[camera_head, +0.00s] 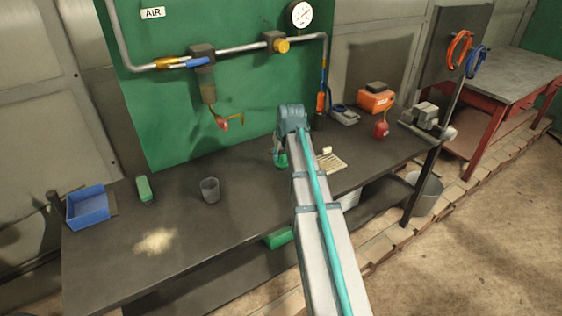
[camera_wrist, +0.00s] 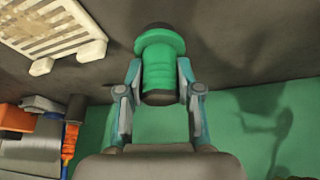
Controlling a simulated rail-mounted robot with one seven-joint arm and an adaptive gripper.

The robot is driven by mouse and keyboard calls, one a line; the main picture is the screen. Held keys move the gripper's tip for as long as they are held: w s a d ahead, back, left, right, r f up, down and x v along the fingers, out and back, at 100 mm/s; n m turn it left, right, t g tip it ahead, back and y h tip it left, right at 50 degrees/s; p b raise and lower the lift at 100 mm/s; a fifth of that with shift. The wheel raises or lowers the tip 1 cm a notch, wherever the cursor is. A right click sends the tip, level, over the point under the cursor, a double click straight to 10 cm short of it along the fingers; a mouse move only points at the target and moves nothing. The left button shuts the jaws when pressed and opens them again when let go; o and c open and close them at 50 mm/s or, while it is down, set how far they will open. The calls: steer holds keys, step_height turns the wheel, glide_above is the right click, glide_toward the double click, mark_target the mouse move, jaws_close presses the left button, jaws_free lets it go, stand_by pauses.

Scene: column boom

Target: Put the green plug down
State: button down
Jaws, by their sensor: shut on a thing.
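The green plug (camera_wrist: 158,66) is between the two fingers of my gripper (camera_wrist: 160,95) in the wrist view. It has a wide green flange with a dark end beyond it, and a dark end near the fingers. In the head view the plug (camera_head: 282,161) shows small below my gripper (camera_head: 279,152), over the back middle of the dark bench (camera_head: 180,205). My arm hides part of that area. I cannot tell whether the plug touches the bench top.
A cream slotted rack (camera_head: 331,161) lies close by on the right. A grey cup (camera_head: 210,190), green block (camera_head: 144,189), blue bin (camera_head: 87,207) and pale pile (camera_head: 155,241) are to the left. A red can (camera_head: 381,130) and orange box (camera_head: 376,101) stand right. A green panel (camera_head: 165,110) rises behind.

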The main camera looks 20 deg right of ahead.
mark_target(281, 163)
steer(key=shift+w+f, duration=0.2)
steer(key=shift+w+f+p, duration=0.15)
steer(key=shift+f+p, duration=0.2)
steer(key=shift+f, duration=1.45)
steer(key=shift+f, duration=0.1)
steer(key=c, duration=0.8)
jaws_free()
steer(key=shift+o, duration=0.2)
steer(key=b+v, duration=0.2)
steer(key=v, duration=1)
